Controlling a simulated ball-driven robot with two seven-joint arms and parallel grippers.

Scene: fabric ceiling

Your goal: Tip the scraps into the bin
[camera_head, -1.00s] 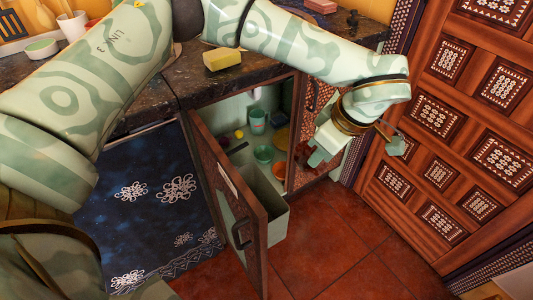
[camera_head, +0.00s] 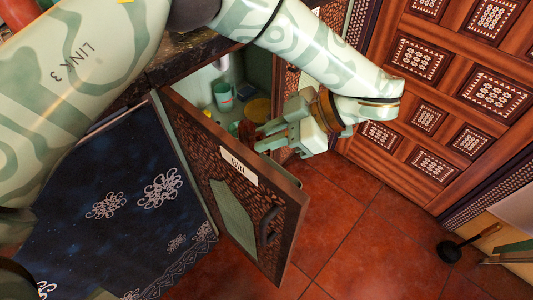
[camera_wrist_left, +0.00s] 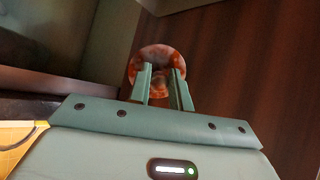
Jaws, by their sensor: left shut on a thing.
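My left gripper (camera_head: 262,140) reaches in from the right, above the open cabinet and just behind the open door. It is shut on a red-orange bowl (camera_head: 247,131), which shows small and dark at its fingertips. In the left wrist view the bowl (camera_wrist_left: 138,62) is a round, mottled orange shape around and beyond the two fingers. I cannot tell what lies in it or how far it is tilted. The cabinet door (camera_head: 283,232) carries a white label (camera_head: 238,166) reading BIN. The bin itself is hidden behind this door. My right gripper is not in view.
A teal cup (camera_head: 222,97) and a yellow round dish (camera_head: 258,108) are inside the cabinet. A dark blue patterned cloth (camera_head: 130,190) hangs left of the door. A black long-handled item (camera_head: 452,250) lies on the tiles at right. The red tiled floor (camera_head: 355,235) is otherwise clear.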

